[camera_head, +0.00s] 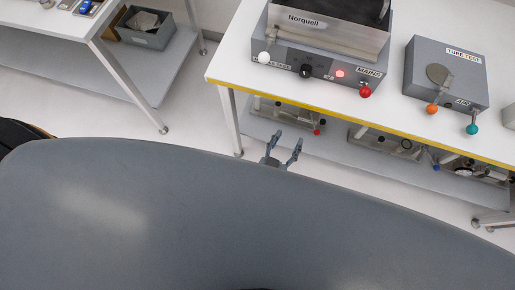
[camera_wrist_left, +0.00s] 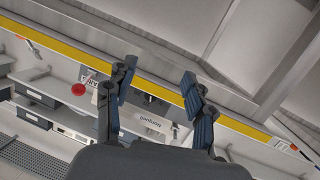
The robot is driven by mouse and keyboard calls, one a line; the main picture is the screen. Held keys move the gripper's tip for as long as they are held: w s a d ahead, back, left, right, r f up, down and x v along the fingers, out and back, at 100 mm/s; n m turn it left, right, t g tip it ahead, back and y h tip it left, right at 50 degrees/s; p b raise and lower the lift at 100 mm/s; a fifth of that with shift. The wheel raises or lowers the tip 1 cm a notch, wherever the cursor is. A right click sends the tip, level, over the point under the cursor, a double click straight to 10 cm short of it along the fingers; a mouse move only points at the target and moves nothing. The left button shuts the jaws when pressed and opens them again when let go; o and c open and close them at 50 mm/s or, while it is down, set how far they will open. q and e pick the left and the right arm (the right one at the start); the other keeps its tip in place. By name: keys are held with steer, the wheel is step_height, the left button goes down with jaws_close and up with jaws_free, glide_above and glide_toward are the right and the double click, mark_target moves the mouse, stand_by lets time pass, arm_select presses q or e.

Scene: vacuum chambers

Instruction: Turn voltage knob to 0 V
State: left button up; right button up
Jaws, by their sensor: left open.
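A black knob (camera_head: 305,71) sits on the front panel of the grey Norquell unit (camera_head: 340,72), between a white ball-ended lever (camera_head: 264,57) and a lit red lamp (camera_head: 340,73). The knob's scale is too small to read. My left gripper (camera_head: 283,147) is open and empty. In the head view it is below the table's front edge, apart from the knob. In the left wrist view my left gripper (camera_wrist_left: 158,75) shows its two fingers spread, with part of the Norquell unit (camera_wrist_left: 152,124) behind them. My right gripper is not in view.
The white table (camera_head: 230,62) has a yellow front edge (camera_head: 290,100). A lower shelf (camera_head: 262,127) holds more equipment.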

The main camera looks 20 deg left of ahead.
arm_select(q)
steer(key=s+a+f+g, duration=0.2)
steer(key=s+f, duration=0.1)
steer(key=f, duration=0.3)
steer(key=s+a+f+m+g, duration=0.1)
steer(key=s+a+f+g, duration=0.1)
steer(key=f, duration=0.5)
steer(key=s+a+f+m+g, duration=0.1)
steer(key=s+a+f+g, duration=0.1)
steer(key=s+f, duration=0.2)
step_height(320, 180, down, 3)
steer(key=shift+s+r+h, duration=0.2)
steer(key=shift+s+h, duration=0.1)
steer(key=shift+s, duration=0.1)
